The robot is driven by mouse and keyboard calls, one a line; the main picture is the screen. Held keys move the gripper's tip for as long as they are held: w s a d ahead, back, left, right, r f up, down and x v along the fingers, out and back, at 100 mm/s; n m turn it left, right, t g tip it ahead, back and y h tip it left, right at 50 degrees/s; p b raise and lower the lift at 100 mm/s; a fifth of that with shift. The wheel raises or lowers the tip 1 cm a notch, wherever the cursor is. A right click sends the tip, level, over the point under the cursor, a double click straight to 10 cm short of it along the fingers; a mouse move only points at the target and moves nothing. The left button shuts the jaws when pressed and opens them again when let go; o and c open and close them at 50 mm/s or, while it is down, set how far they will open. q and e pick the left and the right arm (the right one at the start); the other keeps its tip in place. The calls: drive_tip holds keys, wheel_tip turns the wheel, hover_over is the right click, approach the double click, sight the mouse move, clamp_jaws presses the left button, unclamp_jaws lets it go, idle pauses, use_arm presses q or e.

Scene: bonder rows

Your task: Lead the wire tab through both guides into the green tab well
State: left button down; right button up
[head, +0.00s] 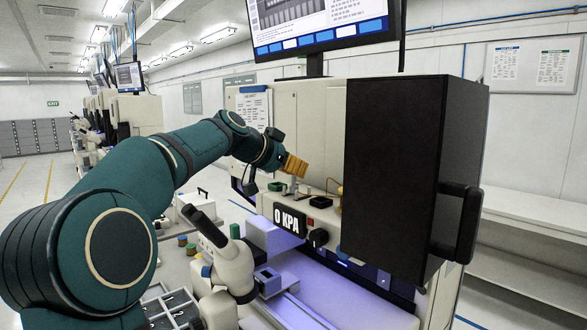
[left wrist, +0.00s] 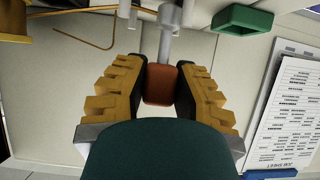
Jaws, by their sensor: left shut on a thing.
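My left gripper (head: 292,166) reaches over the ledge of the light bench machine in the head view. In the left wrist view its ribbed, gold-coloured fingers (left wrist: 160,92) are shut on a red-brown block (left wrist: 160,84), which looks like the wire tab. A grey rod (left wrist: 165,45) stands just beyond the block; I cannot tell whether they touch. The green tab well (left wrist: 245,20) is an open-topped box, apart from the block, at upper right. It also shows below the gripper in the head view (head: 276,186). I cannot clearly make out the two guides. My right gripper is not in view.
A thin copper-coloured wire (left wrist: 90,42) bends across the panel at upper left in the left wrist view. A printed sheet (left wrist: 288,112) is at the right. In the head view a black box with a handle (head: 400,170) stands right of the gripper.

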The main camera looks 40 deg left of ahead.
use_arm(q)
drive_tip(key=shift+a, duration=0.2)
drive_tip(key=shift+w+a, duration=0.1)
drive_tip(key=shift+a, duration=0.7)
drive_tip(key=shift+r, duration=0.15)
drive_tip(key=shift+r+p, duration=0.9)
drive_tip(key=shift+a, duration=0.1)
drive_tip(key=shift+w+a+r, duration=0.1)
drive_tip(key=shift+a+r, duration=0.05)
drive_tip(key=shift+a, duration=0.9)
drive_tip(key=shift+w+a+r, duration=0.1)
drive_tip(key=shift+a, duration=0.9)
